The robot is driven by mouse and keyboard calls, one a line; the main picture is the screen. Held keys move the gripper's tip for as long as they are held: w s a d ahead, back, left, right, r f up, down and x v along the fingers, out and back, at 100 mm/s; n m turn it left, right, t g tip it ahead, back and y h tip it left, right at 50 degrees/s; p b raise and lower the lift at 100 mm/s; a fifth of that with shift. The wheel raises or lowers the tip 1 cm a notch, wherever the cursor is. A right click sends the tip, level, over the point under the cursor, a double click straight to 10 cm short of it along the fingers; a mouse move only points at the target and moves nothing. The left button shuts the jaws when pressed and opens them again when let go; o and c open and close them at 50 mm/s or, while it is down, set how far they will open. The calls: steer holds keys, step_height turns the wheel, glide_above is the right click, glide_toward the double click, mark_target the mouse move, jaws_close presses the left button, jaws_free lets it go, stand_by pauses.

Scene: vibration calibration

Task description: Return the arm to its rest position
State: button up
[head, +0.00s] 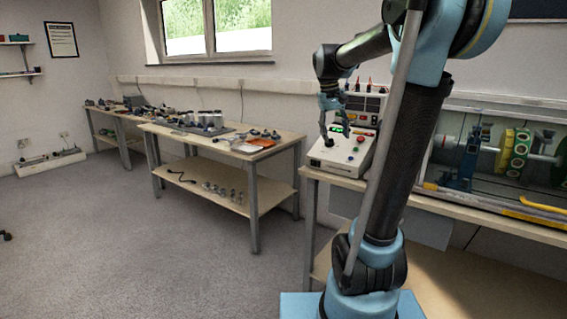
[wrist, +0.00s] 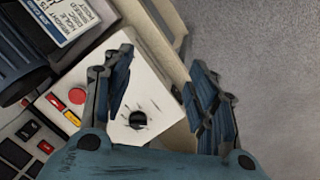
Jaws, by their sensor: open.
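My arm stands in front of the right-hand workbench in the head view, bent over at the top. My gripper (head: 331,103) hangs above the white control box (head: 335,155) with a green display. In the wrist view, my gripper (wrist: 160,95) is open, its two fingers apart with nothing between them. Below the fingers is the white face of the control box (wrist: 150,75) with a dark round knob or hole (wrist: 138,119). I cannot tell the exact gap between the fingertips and the box.
A red button (wrist: 76,96) lies left of my fingers. A glass-fronted machine (head: 510,155) with green and blue parts stands right of my arm. A workbench (head: 225,150) with small parts stands at the left. Open carpet floor (head: 130,240) lies left of my base.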

steer(key=s+f+t+y, duration=0.1)
steer(key=s+f+y, duration=0.1)
steer(key=s+f, duration=2.1)
steer(key=s, duration=0.4)
steer(key=shift+d+f+m, duration=0.15)
steer(key=shift+f+m, duration=0.25)
steer(key=shift+w+f, duration=0.2)
steer(key=shift+w, duration=0.15)
